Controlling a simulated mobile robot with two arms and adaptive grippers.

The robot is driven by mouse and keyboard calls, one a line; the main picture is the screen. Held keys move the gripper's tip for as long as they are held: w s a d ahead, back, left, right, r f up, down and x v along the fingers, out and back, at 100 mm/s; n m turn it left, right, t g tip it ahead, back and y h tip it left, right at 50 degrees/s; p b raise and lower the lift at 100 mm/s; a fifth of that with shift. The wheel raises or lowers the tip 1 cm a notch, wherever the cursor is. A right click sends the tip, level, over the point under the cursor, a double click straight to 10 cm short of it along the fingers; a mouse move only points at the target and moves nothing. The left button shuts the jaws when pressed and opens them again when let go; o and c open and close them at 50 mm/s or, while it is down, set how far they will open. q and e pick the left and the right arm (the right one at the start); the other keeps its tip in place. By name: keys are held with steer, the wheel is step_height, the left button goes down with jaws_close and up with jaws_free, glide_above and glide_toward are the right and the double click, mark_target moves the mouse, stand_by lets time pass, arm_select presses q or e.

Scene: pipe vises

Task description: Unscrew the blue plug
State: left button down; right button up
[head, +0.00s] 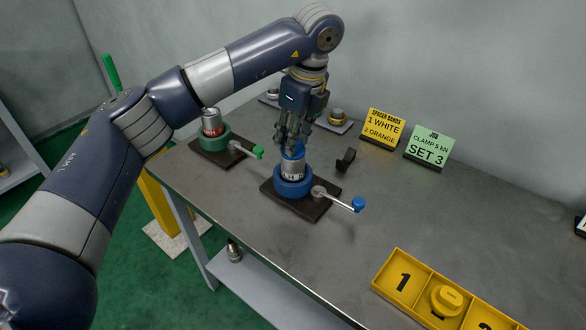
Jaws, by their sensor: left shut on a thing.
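The blue plug (293,151) sits on top of a silver pipe piece (292,168) that stands upright in the blue vise (292,188). The vise is on a dark base plate and has a crank with a blue knob (358,204) pointing right. My left gripper (292,142) comes down from above and is shut on the blue plug; its fingers hide part of the plug. My right gripper is not in view.
A green vise (216,142) holding a silver and red piece (212,122) stands to the left. Yellow (382,128) and green (427,147) sign cards stand at the back. A yellow numbered tray (405,283) holding a yellow round part (446,299) is at front right. The table's middle right is clear.

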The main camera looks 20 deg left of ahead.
arm_select(q)
steer(key=m, duration=0.3)
steer(key=m+t+b, duration=0.1)
steer(key=m, duration=0.1)
steer(key=shift+f+m+h, duration=0.1)
steer(key=shift+m+h, duration=0.2)
steer(key=shift+m, duration=0.1)
steer(key=m, duration=0.5)
steer(key=shift+t+h+b, duration=0.3)
steer(key=shift+h, duration=0.1)
steer(key=m, duration=0.2)
steer(key=shift+m, duration=0.3)
steer(key=shift+m+h, duration=0.4)
steer(key=shift+m, duration=0.6)
steer(key=m, duration=0.3)
steer(key=shift+r+m+h+p, duration=0.2)
steer(key=shift+m+h+p, duration=0.1)
steer(key=shift+p, duration=0.1)
steer(key=c, duration=2)
jaws_free()
steer(key=shift+f, duration=0.1)
steer(key=c, duration=0.3)
